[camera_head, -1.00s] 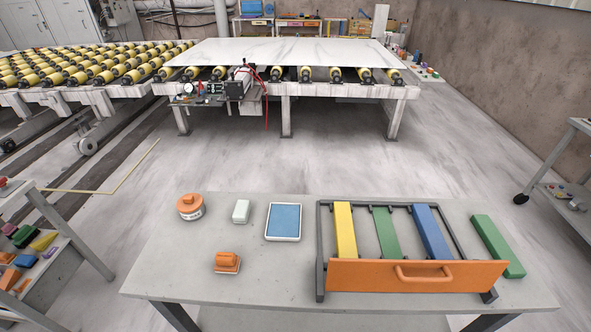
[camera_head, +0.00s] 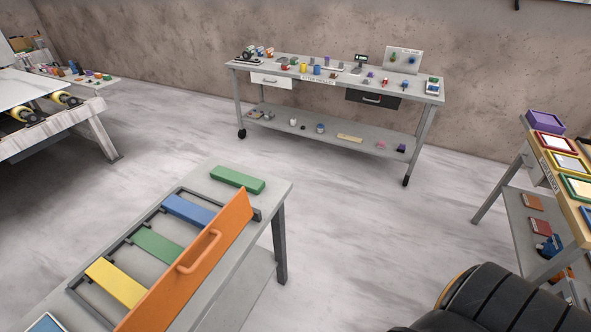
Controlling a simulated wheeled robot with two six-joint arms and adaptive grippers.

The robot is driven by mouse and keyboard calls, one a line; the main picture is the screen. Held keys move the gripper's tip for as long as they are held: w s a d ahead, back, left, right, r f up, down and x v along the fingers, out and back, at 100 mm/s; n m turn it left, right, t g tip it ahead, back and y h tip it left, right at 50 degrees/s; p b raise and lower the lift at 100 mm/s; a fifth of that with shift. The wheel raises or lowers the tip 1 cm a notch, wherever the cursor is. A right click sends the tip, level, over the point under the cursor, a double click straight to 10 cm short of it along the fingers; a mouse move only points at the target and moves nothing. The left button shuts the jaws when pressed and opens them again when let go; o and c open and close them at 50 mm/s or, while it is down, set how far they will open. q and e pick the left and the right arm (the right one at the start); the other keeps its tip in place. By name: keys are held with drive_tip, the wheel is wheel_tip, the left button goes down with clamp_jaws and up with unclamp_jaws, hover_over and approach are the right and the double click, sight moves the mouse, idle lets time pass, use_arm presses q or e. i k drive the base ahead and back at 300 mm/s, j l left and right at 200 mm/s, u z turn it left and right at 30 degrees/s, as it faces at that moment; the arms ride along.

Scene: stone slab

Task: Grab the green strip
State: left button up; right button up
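A loose green strip (camera_head: 237,180) lies flat on the grey table (camera_head: 272,189), near its far corner, just beyond the end of the dark rack (camera_head: 75,283). A second green strip (camera_head: 157,246) lies in the rack, between a blue strip (camera_head: 188,210) and a yellow strip (camera_head: 115,282). An orange front panel (camera_head: 190,265) with a handle (camera_head: 199,251) runs along the rack's near side. Neither gripper shows in the view.
A wheeled workbench (camera_head: 340,85) with small items and drawers stands by the back wall. Another table (camera_head: 550,150) with coloured trays stands at the right. The floor between the tables is clear. A dark ribbed part, seemingly mine, fills the lower right corner.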

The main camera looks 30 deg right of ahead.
sight(253, 186)
drive_tip(key=z, duration=0.5)
drive_tip(key=u, duration=0.9)
drive_tip(key=i+l+u, duration=0.1)
drive_tip(key=l+u, duration=0.75)
drive_tip(key=l, duration=0.15)
drive_tip(key=l+u, duration=0.4)
drive_tip(key=l, duration=0.15)
drive_tip(key=k+l+u, duration=0.2)
drive_tip(key=l+u, duration=0.25)
